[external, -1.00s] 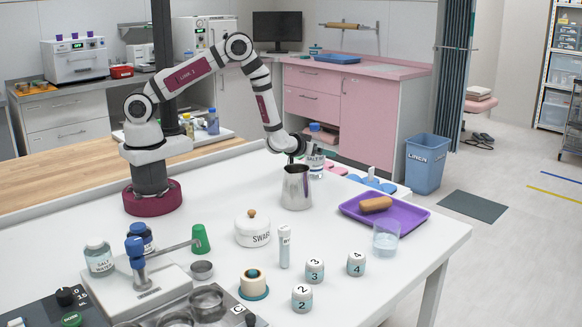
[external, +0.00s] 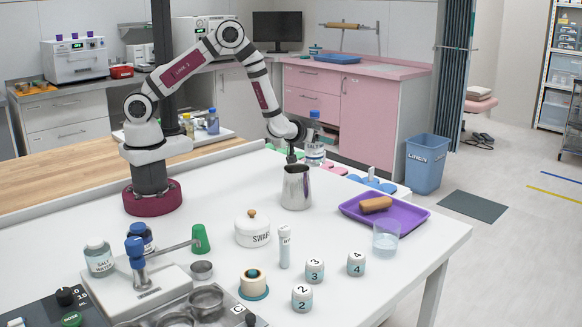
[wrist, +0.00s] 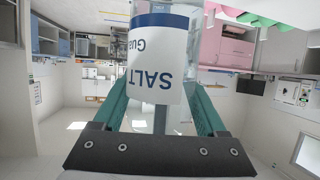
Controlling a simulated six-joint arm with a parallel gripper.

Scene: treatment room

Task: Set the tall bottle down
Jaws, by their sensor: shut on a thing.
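The tall bottle (external: 315,151) is clear with a white label and a blue cap. In the external view it is upright in the air above the far edge of the white table, behind the steel jug. In the wrist view its label (wrist: 155,65) reads SALT, upside down. My gripper (wrist: 158,100) is shut on the bottle, with a teal finger on each side. In the external view the jaws are small and partly hidden by the arm's end. The bottle's base is clear of the tabletop.
A steel jug (external: 296,187) stands just in front of the bottle. Pink, green and blue pads (external: 372,183) lie along the far edge. A purple tray (external: 412,216) with a brown item is to the right. A lidded white pot (external: 252,231) and labelled jars stand nearer.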

